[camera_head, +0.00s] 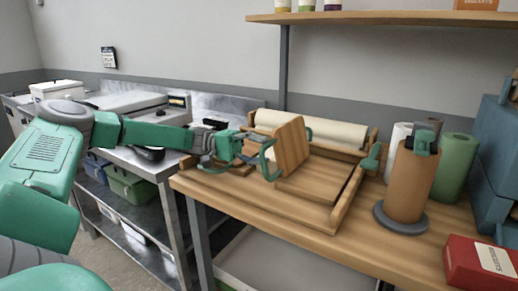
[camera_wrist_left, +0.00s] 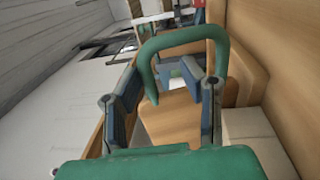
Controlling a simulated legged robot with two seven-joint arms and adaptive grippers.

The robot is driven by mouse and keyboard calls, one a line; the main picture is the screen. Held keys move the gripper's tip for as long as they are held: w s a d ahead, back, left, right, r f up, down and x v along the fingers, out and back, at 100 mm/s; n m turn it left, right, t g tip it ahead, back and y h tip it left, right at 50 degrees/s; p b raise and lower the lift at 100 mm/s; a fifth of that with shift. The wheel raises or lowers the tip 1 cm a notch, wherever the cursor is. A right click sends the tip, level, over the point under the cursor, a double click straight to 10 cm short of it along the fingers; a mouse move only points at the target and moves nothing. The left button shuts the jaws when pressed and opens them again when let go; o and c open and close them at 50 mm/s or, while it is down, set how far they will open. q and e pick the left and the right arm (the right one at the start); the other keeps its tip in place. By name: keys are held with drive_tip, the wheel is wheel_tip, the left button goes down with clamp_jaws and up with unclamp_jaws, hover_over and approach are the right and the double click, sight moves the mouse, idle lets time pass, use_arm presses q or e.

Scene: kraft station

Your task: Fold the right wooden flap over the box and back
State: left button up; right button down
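A wooden flap (camera_head: 291,143) stands tilted upright on the left part of the wooden box (camera_head: 325,215). A green loop handle (camera_head: 266,161) sits on the flap's left face. My left gripper (camera_head: 240,149) is beside this face, close to the handle. In the left wrist view, the handle (camera_wrist_left: 186,38) arches just beyond the spread fingers (camera_wrist_left: 168,88), with the wooden flap (camera_wrist_left: 240,65) to the right. The fingers are apart; whether they touch the handle is unclear. The right gripper is not in view.
A pale paper roll (camera_head: 335,130) lies behind the flap. A brown roll on a stand (camera_head: 408,185), a green roll (camera_head: 454,165) and a red box (camera_head: 482,262) stand to the right on the wooden table. A shelf (camera_head: 400,17) hangs above.

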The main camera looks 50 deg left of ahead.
use_arm(q)
drive_tip(key=shift+a+r, duration=0.1)
drive_tip(key=shift+r, duration=0.05)
idle(0.3)
drive_tip(key=v, duration=1.2)
idle(0.8)
